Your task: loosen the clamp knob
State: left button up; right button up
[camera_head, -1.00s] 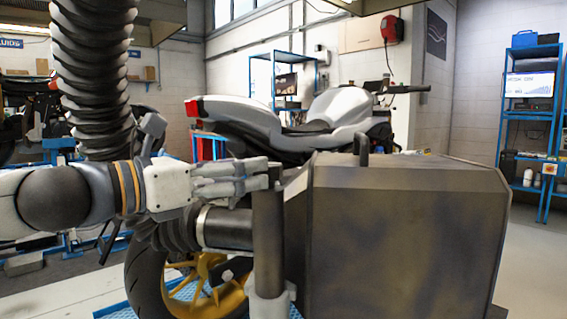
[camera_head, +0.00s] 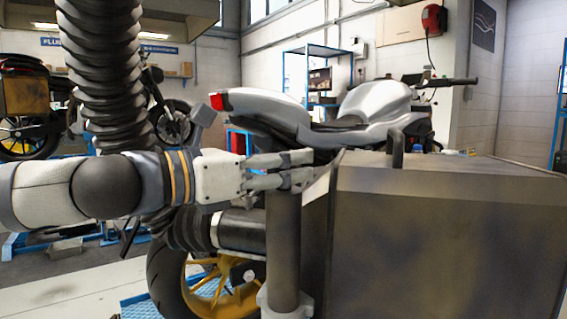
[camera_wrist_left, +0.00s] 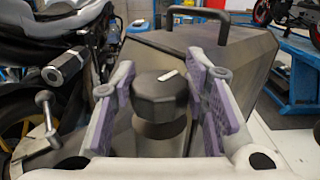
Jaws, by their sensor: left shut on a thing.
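The clamp knob (camera_wrist_left: 160,95) is dark grey and faceted, with a white mark on top. In the left wrist view it sits between the purple-padded fingers of my left gripper (camera_wrist_left: 165,100), which is shut on it. The knob tops a dark upright post (camera_head: 284,245). In the head view my left gripper (camera_head: 300,170) reaches in from the left at the top of this post, and its fingers hide most of the knob. My right gripper is not in view.
A large dark box (camera_head: 445,235) stands right beside the post, with a handle (camera_head: 397,150) on top. A silver motorcycle (camera_head: 265,115) is behind. A ribbed hose (camera_head: 103,75) hangs at the left. A grey lever (camera_wrist_left: 45,120) with a ball end stands left of the knob.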

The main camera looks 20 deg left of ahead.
pick_arm(q)
jog(key=shift+w+f+n+t+y+b, duration=0.1)
jog(key=shift+f+n+t+y+b, duration=0.2)
jog(key=shift+n+t+y+b, duration=0.45)
jog(key=n+y, duration=0.1)
jog(key=n+t+y, duration=0.1)
jog(key=y, duration=0.1)
jog(key=shift+d+r, duration=0.15)
jog(key=shift+r, duration=0.05)
jog(key=shift+r+n+t+y, duration=0.1)
jog(key=shift+n+t+y, duration=0.35)
jog(key=shift+n+y, duration=0.65)
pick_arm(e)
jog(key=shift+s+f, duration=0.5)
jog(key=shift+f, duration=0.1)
pick_arm(q)
jog(key=shift+m+y, duration=0.25)
jog(key=o, duration=1.2)
notch_tip(320, 180, up, 10)
